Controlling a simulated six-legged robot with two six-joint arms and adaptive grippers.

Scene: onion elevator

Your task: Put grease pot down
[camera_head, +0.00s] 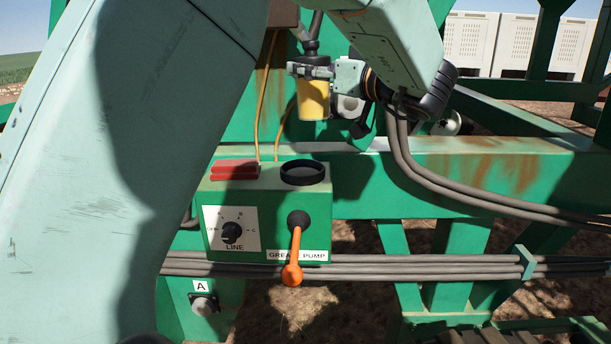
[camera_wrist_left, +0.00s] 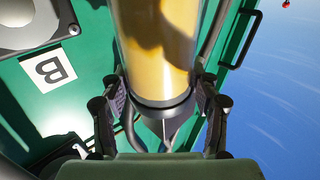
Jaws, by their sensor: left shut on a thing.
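The grease pot (camera_head: 313,102) is a yellow cylinder with a dark grey top, held upright. My left gripper (camera_head: 311,71) is shut around its upper part. In the left wrist view the yellow pot (camera_wrist_left: 157,45) and its dark collar sit between the two fingers (camera_wrist_left: 160,105). The green grease pump box (camera_head: 265,240) has an open black ring (camera_head: 303,172) on its top. The pot appears above this ring in the head view, with a visible gap; their distance in depth is unclear. My right gripper is out of view.
The box carries a red block (camera_head: 235,170), a line dial (camera_head: 232,232) and an orange lever (camera_head: 296,255). Yellow hoses (camera_head: 262,95) rise behind it. Grey pipes (camera_head: 430,268) run below along the green frame. In the left wrist view there is a B label (camera_wrist_left: 48,70).

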